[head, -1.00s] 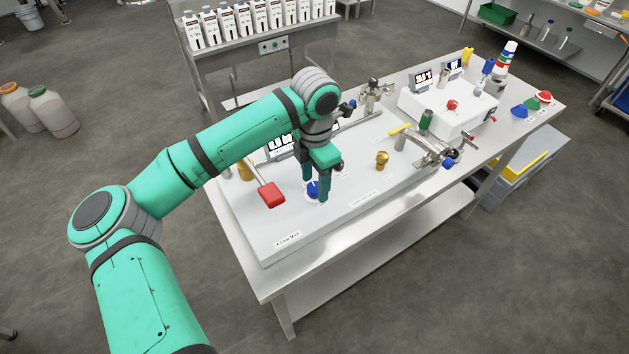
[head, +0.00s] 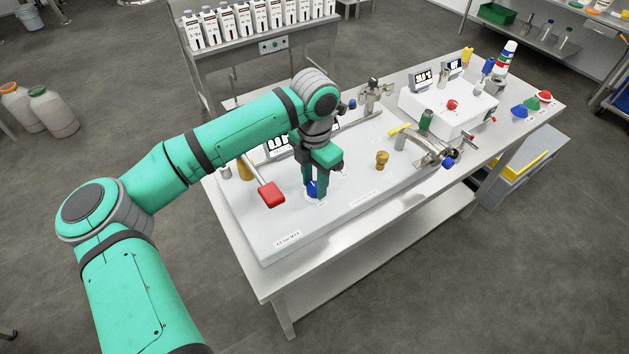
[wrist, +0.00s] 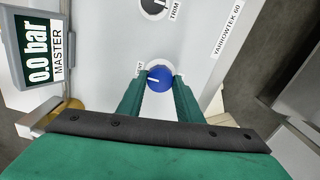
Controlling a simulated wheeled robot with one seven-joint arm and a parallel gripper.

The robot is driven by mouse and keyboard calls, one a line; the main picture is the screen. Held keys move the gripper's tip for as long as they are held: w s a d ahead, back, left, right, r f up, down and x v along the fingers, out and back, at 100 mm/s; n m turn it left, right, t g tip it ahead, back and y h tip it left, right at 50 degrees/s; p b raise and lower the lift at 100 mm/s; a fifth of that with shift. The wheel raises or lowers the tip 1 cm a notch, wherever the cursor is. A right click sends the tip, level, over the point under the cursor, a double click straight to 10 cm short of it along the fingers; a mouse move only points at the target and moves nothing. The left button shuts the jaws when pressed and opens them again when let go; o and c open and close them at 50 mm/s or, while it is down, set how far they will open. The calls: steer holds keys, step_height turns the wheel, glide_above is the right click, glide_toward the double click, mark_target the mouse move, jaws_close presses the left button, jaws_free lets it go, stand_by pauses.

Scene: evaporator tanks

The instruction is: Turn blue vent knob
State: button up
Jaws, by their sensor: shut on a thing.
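The blue vent knob (wrist: 159,78) sits on the top of the white panel (head: 350,205), with a white pointer line on its face. It also shows in the head view (head: 313,188), partly hidden by the fingers. My gripper (head: 314,190) points straight down over it. In the wrist view its two green fingers (wrist: 160,88) stand on either side of the knob and are shut on it. The label beside the knob is partly covered by a finger.
A red-ended lever (head: 271,194) stands close to the left of my gripper. A brass knob (head: 382,160) and metal valve fittings (head: 430,150) lie to the right. A display reading 0.0 bar (wrist: 38,50) is near the wrist. The panel's front is clear.

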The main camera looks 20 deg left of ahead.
mark_target(315, 186)
steer(key=o, duration=1)
steer(key=shift+o, duration=0.2)
step_height(315, 186, up, 11)
stand_by(0.3)
